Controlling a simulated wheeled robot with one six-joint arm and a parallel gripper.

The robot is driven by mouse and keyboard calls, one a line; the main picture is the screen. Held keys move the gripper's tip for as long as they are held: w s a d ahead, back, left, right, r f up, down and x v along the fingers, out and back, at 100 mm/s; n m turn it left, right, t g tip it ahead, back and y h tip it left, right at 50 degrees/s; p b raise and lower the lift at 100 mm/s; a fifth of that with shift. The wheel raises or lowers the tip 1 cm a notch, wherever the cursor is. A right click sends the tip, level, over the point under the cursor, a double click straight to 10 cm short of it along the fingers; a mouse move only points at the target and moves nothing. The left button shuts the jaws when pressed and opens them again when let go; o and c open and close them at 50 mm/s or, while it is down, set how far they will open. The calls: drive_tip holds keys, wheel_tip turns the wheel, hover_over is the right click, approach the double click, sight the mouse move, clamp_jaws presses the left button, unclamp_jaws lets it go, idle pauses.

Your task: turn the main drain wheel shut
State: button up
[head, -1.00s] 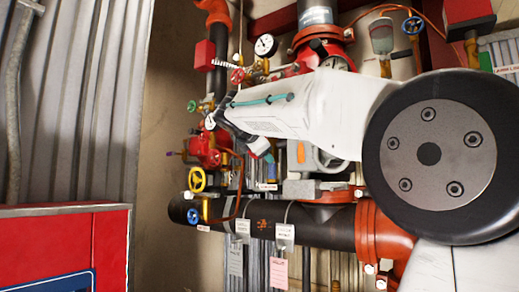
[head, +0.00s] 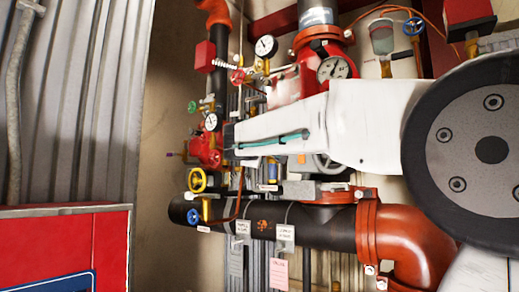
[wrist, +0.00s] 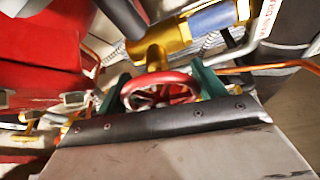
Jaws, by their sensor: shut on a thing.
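In the wrist view a red handwheel (wrist: 160,90) sits on a brass valve body (wrist: 162,42) with a blue section. The dark edge of my gripper covers the wheel's near rim.
A black pipe (head: 330,226) with hanging tags runs below my arm. Gauges (head: 337,68) sit above. A red cabinet (head: 60,250) stands at lower left.

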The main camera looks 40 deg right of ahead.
drive_tip(key=shift+s+d+m+g+h, duration=0.1)
drive_tip(key=shift+m+g+h, duration=1.1)
drive_tip(key=shift+m, duration=2.75)
drive_tip(key=shift+s+m+g+h, duration=0.1)
drive_tip(key=shift+m+g+h, duration=1.1)
drive_tip(key=shift+m, duration=2.7)
drive_tip(key=shift+d+m+g+h, duration=0.1)
drive_tip(key=shift+m+g+h, duration=1.1)
drive_tip(key=shift+m, duration=2.75)
drive_tip(key=o, duration=1)
drive_tip(key=shift+a, duration=0.1)
